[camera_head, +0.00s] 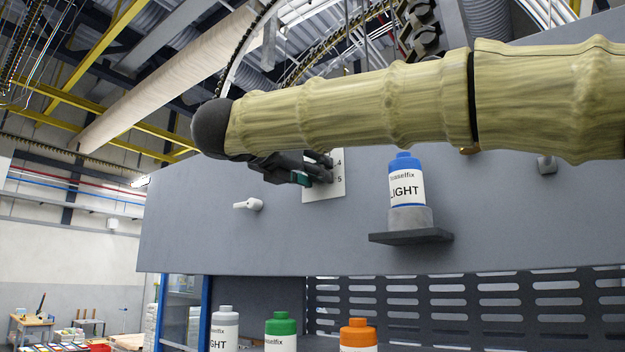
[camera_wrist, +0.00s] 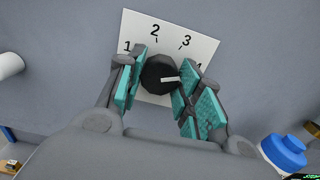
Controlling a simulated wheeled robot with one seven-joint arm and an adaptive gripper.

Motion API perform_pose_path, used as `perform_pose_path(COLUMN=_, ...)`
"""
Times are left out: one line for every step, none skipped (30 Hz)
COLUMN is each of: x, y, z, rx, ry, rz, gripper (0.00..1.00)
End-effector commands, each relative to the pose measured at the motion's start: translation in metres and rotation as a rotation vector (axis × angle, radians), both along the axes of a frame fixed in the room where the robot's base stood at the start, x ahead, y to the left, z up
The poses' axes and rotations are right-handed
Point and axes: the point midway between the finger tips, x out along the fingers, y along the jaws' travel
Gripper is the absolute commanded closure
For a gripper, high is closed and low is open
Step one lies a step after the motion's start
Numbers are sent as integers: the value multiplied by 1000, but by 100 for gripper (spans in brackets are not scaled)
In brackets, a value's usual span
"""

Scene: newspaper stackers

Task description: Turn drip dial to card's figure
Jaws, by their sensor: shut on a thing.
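The dial (camera_wrist: 156,70) is a round black knob with a white pointer line, in front of a white number plate (camera_wrist: 205,48). In the wrist view the plate shows 1, 2, 3 and part of a 4. The pointer points right, a little below the 4, toward the right finger. In the head view the plate (camera_head: 339,189) shows 4 and 5, and my arm and gripper hide the rest and the dial. My gripper (camera_head: 318,172) is shut on the dial, with one teal-padded finger on each side in the wrist view (camera_wrist: 160,84). I make out no card with a figure.
A blue-capped bottle marked LIGHT (camera_head: 406,186) stands on a dark shelf (camera_head: 410,237) right of the plate. A white peg (camera_head: 249,204) sticks out at left. White (camera_head: 224,330), green (camera_head: 281,330) and orange (camera_head: 358,335) bottles stand below the grey panel (camera_head: 200,240).

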Motion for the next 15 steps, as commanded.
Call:
perform_pose_path(x=0, y=-1, z=-2, rx=2, ry=-2, rz=-1, gripper=88)
perform_pose_path(x=0, y=-1, z=-1, rx=4, ry=-3, rz=-1, gripper=88)
perform_pose_path(x=1, y=-1, z=-1, rx=5, ry=-2, rz=-1, gripper=88)
perform_pose_path(x=1, y=-1, z=0, rx=5, ry=-2, rz=-1, gripper=88)
perform_pose_path(x=1, y=-1, z=0, rx=5, ry=-2, rz=-1, gripper=88)
perform_pose_path(x=1, y=-1, z=0, rx=5, ry=-2, rz=-1, gripper=88)
perform_pose_path(x=1, y=-1, z=0, rx=4, ry=-2, rz=-2, gripper=88)
perform_pose_path(x=1, y=-1, z=0, rx=4, ry=-2, rz=-2, gripper=88)
perform_pose_path(x=1, y=-1, z=0, rx=4, ry=-2, rz=-2, gripper=88)
perform_pose_path(x=1, y=-1, z=0, rx=4, ry=-2, rz=-2, gripper=88)
perform_pose_path(x=1, y=-1, z=0, rx=4, ry=-2, rz=-2, gripper=61)
perform_pose_path(x=1, y=-1, z=0, rx=4, ry=-2, rz=-2, gripper=54)
perform_pose_path(x=1, y=-1, z=0, rx=4, ry=-2, rz=-2, gripper=48)
perform_pose_path(x=1, y=-1, z=0, rx=4, ry=-2, rz=-1, gripper=43)
perform_pose_path(x=1, y=-1, z=0, rx=4, ry=-2, rz=-1, gripper=41)
